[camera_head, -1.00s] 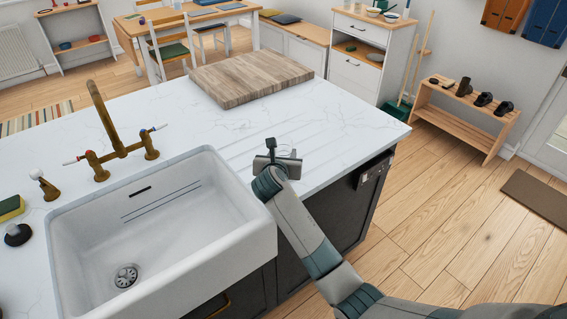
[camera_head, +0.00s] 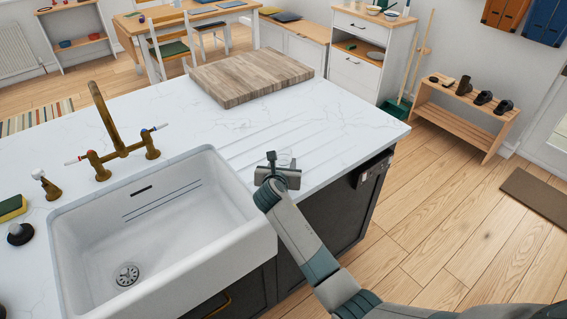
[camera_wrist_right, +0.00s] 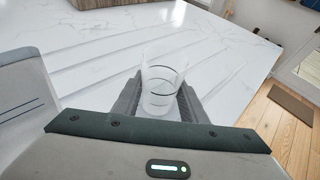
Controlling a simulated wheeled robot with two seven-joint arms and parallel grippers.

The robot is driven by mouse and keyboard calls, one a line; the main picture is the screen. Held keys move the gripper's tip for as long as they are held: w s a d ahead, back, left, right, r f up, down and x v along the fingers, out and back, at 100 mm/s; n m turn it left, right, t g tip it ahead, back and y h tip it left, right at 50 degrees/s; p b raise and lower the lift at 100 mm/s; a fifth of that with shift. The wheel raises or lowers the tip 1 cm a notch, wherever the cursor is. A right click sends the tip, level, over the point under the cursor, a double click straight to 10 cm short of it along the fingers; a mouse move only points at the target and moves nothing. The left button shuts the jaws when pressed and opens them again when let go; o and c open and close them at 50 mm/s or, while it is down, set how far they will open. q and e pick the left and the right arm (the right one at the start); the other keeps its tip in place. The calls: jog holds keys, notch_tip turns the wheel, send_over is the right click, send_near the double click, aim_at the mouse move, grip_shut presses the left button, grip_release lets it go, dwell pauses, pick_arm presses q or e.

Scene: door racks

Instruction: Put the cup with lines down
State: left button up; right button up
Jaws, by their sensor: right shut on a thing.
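The cup with lines is a clear glass with thin dark rings. It stands out in the right wrist view (camera_wrist_right: 163,80), upright between the two fingers. My right gripper (camera_wrist_right: 160,100) is shut on it. In the head view my right gripper (camera_head: 279,172) is over the ribbed drainer part of the white worktop (camera_head: 350,128), near the front edge and right of the sink. Only a faint bit of the cup (camera_head: 289,161) shows there behind the gripper. I cannot tell whether its base touches the worktop. My left gripper is not in view.
The white sink (camera_head: 262,243) with a brass tap (camera_head: 118,146) is to the left. A wooden chopping board (camera_head: 250,77) lies at the back of the worktop. A sponge (camera_head: 12,207) sits at the far left. The worktop between board and gripper is clear.

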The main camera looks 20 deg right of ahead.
jog(key=o, duration=1.1)
jog(key=shift+r, duration=0.1)
jog(key=b+v, duration=0.2)
jog(key=v, duration=1)
jog(key=shift+s+a, duration=0.1)
